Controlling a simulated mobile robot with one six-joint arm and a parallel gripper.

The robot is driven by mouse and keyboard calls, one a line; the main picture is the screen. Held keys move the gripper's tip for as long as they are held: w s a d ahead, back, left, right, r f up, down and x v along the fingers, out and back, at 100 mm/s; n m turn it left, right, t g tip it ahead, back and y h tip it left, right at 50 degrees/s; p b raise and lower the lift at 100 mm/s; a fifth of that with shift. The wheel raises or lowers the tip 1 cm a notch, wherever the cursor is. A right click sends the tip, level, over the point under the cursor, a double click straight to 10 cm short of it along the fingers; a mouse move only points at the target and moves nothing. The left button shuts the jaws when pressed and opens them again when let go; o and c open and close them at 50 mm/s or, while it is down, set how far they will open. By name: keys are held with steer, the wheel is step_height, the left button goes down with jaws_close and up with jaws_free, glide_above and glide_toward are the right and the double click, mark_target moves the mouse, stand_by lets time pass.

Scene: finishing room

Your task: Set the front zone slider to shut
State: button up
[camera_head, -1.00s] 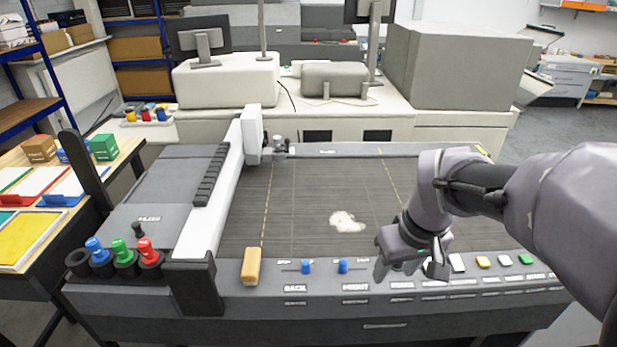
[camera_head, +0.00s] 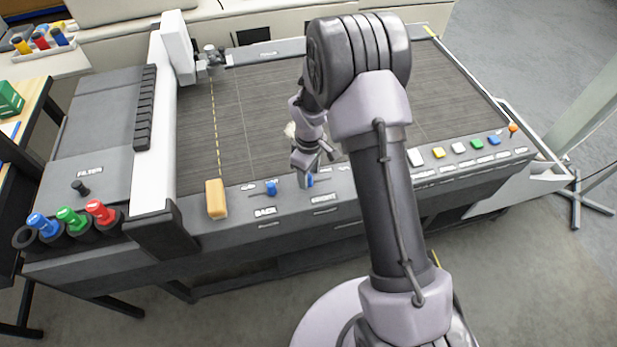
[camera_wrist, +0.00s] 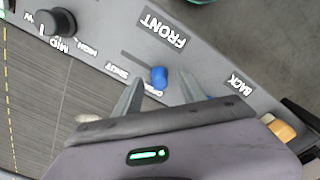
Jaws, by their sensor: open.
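The front zone slider has a blue knob (camera_wrist: 159,76) in a short slot beside the FRONT label, on the panel of the grey table. In the wrist view the knob is at the slot's end by the OPEN label, away from SHUT. In the head view this knob (camera_head: 310,181) is partly hidden by my gripper (camera_head: 305,176). My gripper (camera_wrist: 159,80) is open and empty, its fingers pointing at the panel. The knob appears between the two fingertips in the wrist view; I cannot tell whether they touch it.
The back slider's blue knob (camera_head: 270,188) is just left, with a tan block (camera_head: 216,198) beyond it. A black rotary knob (camera_wrist: 57,22) and coloured buttons (camera_head: 438,152) line the panel. A white gantry (camera_head: 158,120) stands left.

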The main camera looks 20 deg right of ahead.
steer(key=shift+w+f, duration=0.1)
steer(key=shift+f, duration=0.7)
jaws_close()
stand_by(0.9)
